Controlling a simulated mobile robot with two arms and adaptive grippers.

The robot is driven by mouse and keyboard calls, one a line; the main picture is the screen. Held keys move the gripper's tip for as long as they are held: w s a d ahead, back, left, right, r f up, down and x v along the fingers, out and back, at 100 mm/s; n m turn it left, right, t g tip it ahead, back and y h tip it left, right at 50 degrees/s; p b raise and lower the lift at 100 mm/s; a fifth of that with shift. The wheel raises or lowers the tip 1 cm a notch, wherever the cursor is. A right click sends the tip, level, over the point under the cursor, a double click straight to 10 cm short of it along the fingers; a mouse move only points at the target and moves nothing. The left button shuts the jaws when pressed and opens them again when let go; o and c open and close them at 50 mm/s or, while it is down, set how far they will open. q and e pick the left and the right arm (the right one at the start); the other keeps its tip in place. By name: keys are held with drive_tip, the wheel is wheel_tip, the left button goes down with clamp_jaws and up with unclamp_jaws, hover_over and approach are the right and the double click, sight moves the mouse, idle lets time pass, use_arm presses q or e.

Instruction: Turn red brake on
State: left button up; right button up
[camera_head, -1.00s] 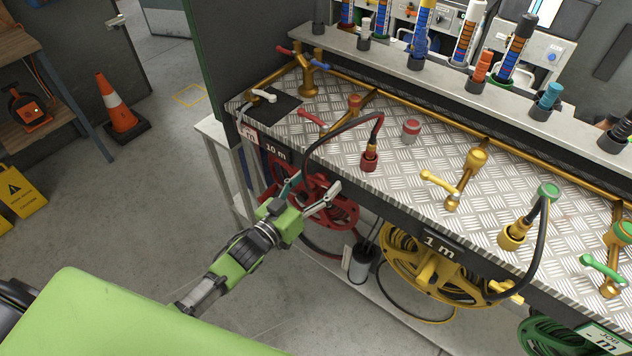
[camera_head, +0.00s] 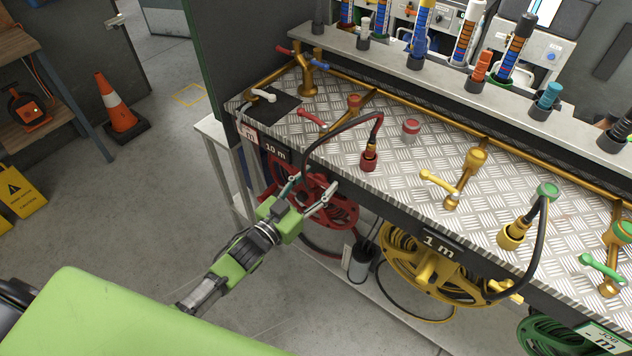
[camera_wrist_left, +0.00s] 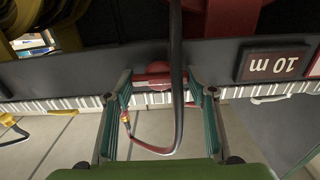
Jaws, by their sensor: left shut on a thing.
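The red hose reel (camera_head: 336,214) hangs under the front edge of the metal bench, below the "10 m" sign. My left gripper (camera_head: 315,186) is at the reel's upper front, just below the bench edge. In the left wrist view, the two fingers of this gripper (camera_wrist_left: 157,82) stand on either side of a red part, the red brake (camera_wrist_left: 153,77), against the dark panel. The gripper is shut on it. A black hose (camera_wrist_left: 176,60) crosses in front and hides part of it. In the head view the brake is hidden by the gripper. My right gripper is not in view.
The yellow reel (camera_head: 432,270) hangs to the right under the "1 m" sign. A red hose fitting (camera_head: 369,160) with a looping black hose stands on the bench (camera_head: 440,145) above the gripper. Open floor (camera_head: 165,200) lies to the left, with an orange cone (camera_head: 119,110).

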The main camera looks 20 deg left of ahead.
use_arm(q)
drive_tip(key=o, duration=1.1)
drive_tip(key=v, duration=1.2)
